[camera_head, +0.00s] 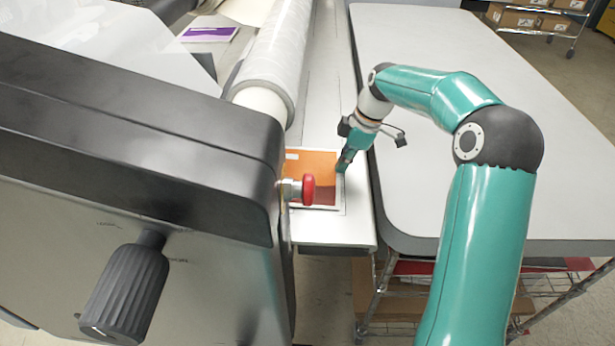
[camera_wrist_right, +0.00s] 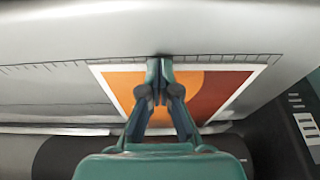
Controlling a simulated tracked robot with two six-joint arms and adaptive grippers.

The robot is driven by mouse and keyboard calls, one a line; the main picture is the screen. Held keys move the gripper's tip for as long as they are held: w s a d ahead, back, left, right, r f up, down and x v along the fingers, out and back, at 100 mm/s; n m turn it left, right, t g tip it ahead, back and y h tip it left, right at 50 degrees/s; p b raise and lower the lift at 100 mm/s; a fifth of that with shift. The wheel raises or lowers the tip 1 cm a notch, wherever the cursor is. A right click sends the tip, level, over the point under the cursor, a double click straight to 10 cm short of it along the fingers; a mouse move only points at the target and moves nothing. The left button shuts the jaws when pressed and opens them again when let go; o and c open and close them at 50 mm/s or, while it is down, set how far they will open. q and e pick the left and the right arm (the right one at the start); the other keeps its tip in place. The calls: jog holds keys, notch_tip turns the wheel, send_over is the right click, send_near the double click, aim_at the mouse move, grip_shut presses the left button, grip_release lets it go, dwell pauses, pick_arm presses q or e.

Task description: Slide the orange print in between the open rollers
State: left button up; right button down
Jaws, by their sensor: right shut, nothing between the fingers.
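The orange print (camera_head: 322,164) lies flat on the laminator's pale feed table (camera_head: 330,233), partly hidden behind the red knob. In the right wrist view the print (camera_wrist_right: 215,88) shows orange and dark red areas with a white border, its one edge along a ruler line. My right gripper (camera_head: 343,165) is shut with nothing between its fingers. Its fingertips (camera_wrist_right: 159,62) are at the print's edge nearest the ruler, over or touching it; I cannot tell which. The roller (camera_head: 275,50) is wrapped in clear film; whether the rollers are open is hidden. My left gripper is not in view.
The black laminator end housing (camera_head: 130,110) with a ribbed knob (camera_head: 125,290) fills the left. A red knob (camera_head: 308,188) sticks out near the print. A grey table (camera_head: 450,45) stands at right, mostly bare. A purple print (camera_head: 209,34) lies beyond the roller.

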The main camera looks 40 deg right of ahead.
jog(key=shift+s+d, duration=0.35)
jog(key=shift+d, duration=0.15)
dwell(0.4)
dwell(0.3)
jog(key=shift+p+v, duration=2.35)
jog(key=shift+v, duration=0.8)
